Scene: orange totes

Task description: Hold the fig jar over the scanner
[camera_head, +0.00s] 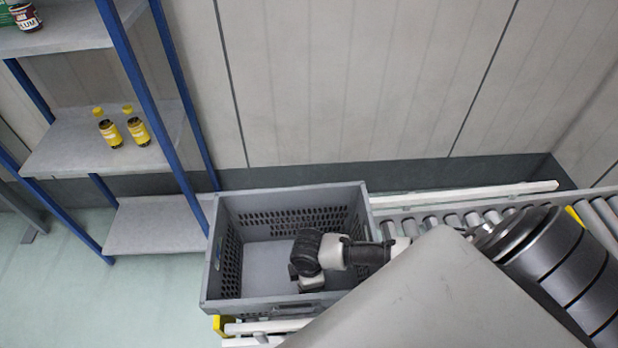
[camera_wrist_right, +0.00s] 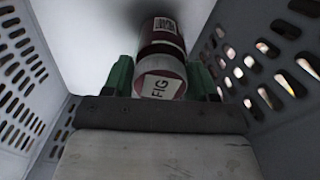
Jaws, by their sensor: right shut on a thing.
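The fig jar (camera_wrist_right: 160,72) shows in the right wrist view, its pale lid marked FIG facing the camera and a barcode on its dark red side. My right gripper (camera_head: 307,282) reaches down into the grey crate (camera_head: 213,262). Its green fingers lie on both sides of the jar and are shut on it, with the crate's perforated walls around. In the head view the jar is hidden behind my wrist and hand. I see no scanner in either view. My left gripper is not in view.
The crate stands at the left end of a roller conveyor (camera_head: 455,207), with a white rail (camera_head: 470,194) behind. At left, a blue-framed shelf (camera_head: 75,150) holds two yellow-labelled jars (camera_head: 124,132) and, higher up, a dark jar (camera_head: 25,17). The rest of the crate floor looks empty.

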